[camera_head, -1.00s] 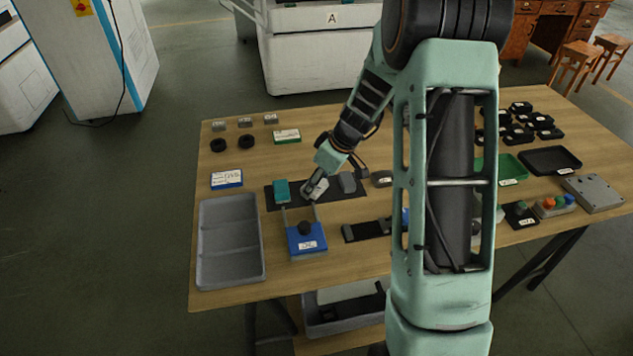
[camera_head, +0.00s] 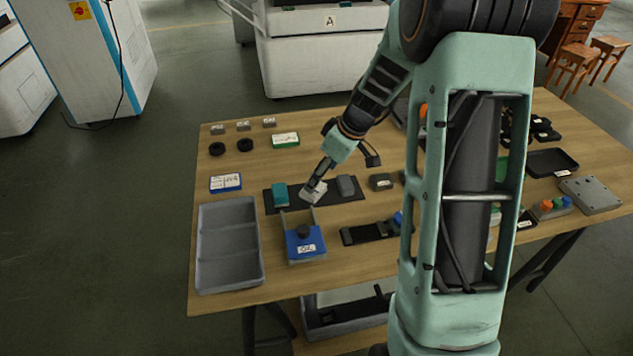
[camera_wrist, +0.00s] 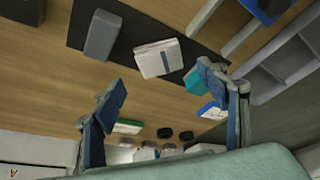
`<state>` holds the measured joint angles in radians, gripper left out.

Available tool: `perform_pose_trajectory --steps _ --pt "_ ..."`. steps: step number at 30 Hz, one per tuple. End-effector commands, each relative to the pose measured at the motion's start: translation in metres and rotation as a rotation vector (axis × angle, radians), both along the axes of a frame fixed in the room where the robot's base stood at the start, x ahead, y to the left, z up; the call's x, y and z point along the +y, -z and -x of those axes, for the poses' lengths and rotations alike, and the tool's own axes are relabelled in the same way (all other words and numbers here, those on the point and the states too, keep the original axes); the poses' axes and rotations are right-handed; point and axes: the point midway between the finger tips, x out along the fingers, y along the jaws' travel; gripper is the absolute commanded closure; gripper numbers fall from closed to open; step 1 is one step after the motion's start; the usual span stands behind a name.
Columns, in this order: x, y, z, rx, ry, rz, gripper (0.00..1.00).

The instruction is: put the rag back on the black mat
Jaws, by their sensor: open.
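The rag (camera_head: 313,193) is a small pale folded cloth lying on the black mat (camera_head: 348,197), between a teal block (camera_head: 280,194) and a grey block (camera_head: 347,185). In the wrist view the rag (camera_wrist: 160,58) shows a grey-blue stripe and lies at the edge of the mat (camera_wrist: 140,22); I cannot tell whether a corner overhangs onto the wood. My gripper (camera_head: 316,183) is just above and behind the rag. In the wrist view my gripper (camera_wrist: 160,92) has its fingers wide apart with nothing between them, and the rag lies beyond the fingertips.
A grey compartment tray (camera_head: 229,199) stands at the left, and a blue holder (camera_head: 304,242) with a black knob is in front of the mat. A dark strip (camera_head: 362,234) lies at the front right. Bare tabletop lies behind the mat.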

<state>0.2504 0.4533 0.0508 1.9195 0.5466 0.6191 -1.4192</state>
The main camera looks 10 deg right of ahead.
Motion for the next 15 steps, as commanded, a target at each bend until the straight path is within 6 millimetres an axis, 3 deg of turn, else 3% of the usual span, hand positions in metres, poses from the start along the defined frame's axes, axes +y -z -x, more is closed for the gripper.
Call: perform_pose_trajectory --steps 6,15 --pt "-0.012 -0.040 0.011 -0.001 0.001 0.001 0.33" --pt "-0.017 -0.056 0.017 0.001 0.002 0.000 0.33"
